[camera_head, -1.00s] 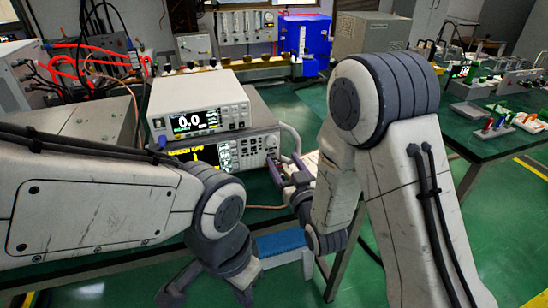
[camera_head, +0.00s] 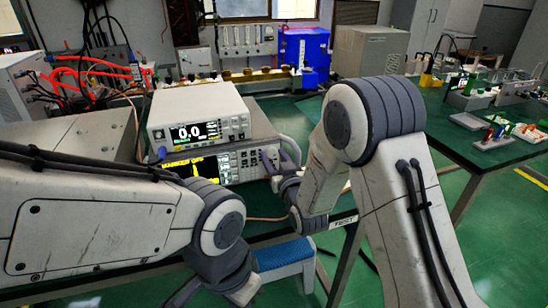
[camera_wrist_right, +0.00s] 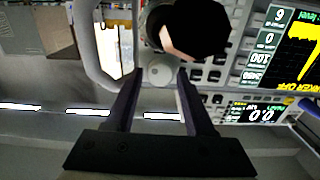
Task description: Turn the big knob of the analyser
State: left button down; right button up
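The analyser (camera_head: 238,164) is the lower instrument on the bench, with a yellow trace on its dark screen. Its big knob is black (camera_wrist_right: 195,28) and shows upside down at the top of the right wrist view; my gripper hides most of it in the head view. My right gripper (camera_head: 280,163) is at the right end of the analyser's front. In the wrist view its two fingers (camera_wrist_right: 158,75) are apart and empty, with the knob beyond the tips and to the right. A small pale round knob (camera_wrist_right: 159,73) shows between the tips. My left gripper (camera_head: 215,295) hangs low, its fingers apart, partly cut off.
A white meter (camera_head: 198,112) reading 0.0 stands on top of the analyser. A blue stool (camera_head: 285,253) stands below the bench edge. Another green table (camera_head: 455,135) is at the right.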

grip_shut()
jog(key=m+b, duration=0.2)
jog(key=m, duration=0.1)
jog(key=shift+f+b, duration=0.15)
jog(key=shift+b, duration=0.2)
jog(key=shift+m+b, duration=1.25)
jog(key=shift+m, duration=1.15)
jog(key=shift+d, duration=0.1)
jog(key=o, duration=0.5)
grip_release()
